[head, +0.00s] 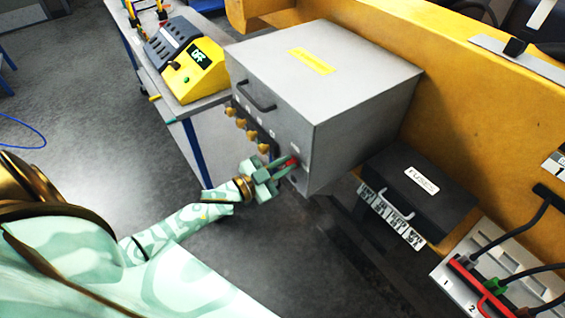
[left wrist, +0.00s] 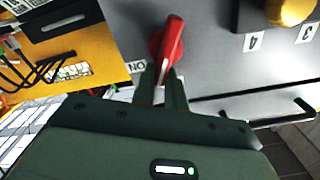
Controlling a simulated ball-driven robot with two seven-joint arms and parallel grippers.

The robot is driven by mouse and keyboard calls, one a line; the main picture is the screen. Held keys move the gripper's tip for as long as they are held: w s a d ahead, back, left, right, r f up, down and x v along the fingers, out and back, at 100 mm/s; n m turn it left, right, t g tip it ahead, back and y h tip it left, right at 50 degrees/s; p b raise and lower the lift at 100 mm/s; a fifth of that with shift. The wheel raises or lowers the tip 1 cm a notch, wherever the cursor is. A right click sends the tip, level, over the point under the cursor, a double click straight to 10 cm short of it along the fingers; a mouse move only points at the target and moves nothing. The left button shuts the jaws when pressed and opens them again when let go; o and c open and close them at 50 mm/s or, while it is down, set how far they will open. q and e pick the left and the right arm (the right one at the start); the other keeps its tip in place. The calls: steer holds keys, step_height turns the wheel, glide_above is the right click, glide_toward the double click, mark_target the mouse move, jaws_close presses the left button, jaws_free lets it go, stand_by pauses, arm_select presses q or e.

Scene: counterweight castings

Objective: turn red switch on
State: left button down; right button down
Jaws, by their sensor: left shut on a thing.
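The red switch (left wrist: 169,40) is a rotary knob with a white line on the front face of a grey metal box (head: 330,75). In the head view only a bit of red (head: 291,162) shows between the fingers. My left gripper (head: 284,167) is at the lower right of that face, its fingers shut on the red switch. In the left wrist view the two dark fingers (left wrist: 162,88) hold the handle's near end. A label beside the switch (left wrist: 137,67) is partly hidden by a finger. My right gripper is not in view.
Several yellow knobs (head: 241,123) line the box front left of the switch, below a dark handle (head: 256,96). A black FUSES box (head: 420,190) lies to the right. A bench with a yellow device (head: 196,72) stands at the left. Open floor lies in front.

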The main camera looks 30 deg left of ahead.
arm_select(q)
steer(key=m, duration=0.2)
steer(key=shift+s+d+f+m, duration=0.2)
steer(key=shift+d+f+m, duration=0.1)
steer(key=shift+f+m, duration=0.1)
steer(key=m, duration=0.1)
steer(key=m+b, duration=0.1)
steer(key=m, duration=0.1)
steer(key=shift+s+d+f+m, duration=0.1)
steer(key=shift+d+f+m, duration=0.15)
steer(key=shift+f+m, duration=0.1)
steer(key=m+b, duration=0.1)
steer(key=m, duration=0.2)
steer(key=shift+d+f+b, duration=0.1)
steer(key=shift+f+b, duration=0.3)
steer(key=shift+s+f+m+b, duration=0.15)
steer(key=shift+m+b, duration=0.2)
steer(key=shift+m, duration=0.5)
steer(key=shift+w+f+m+b, duration=0.1)
steer(key=shift+m+b, duration=0.2)
steer(key=shift+m, duration=0.5)
steer(key=c, duration=1.4)
jaws_free()
steer(key=shift+c, duration=0.2)
steer(key=shift+r, duration=0.1)
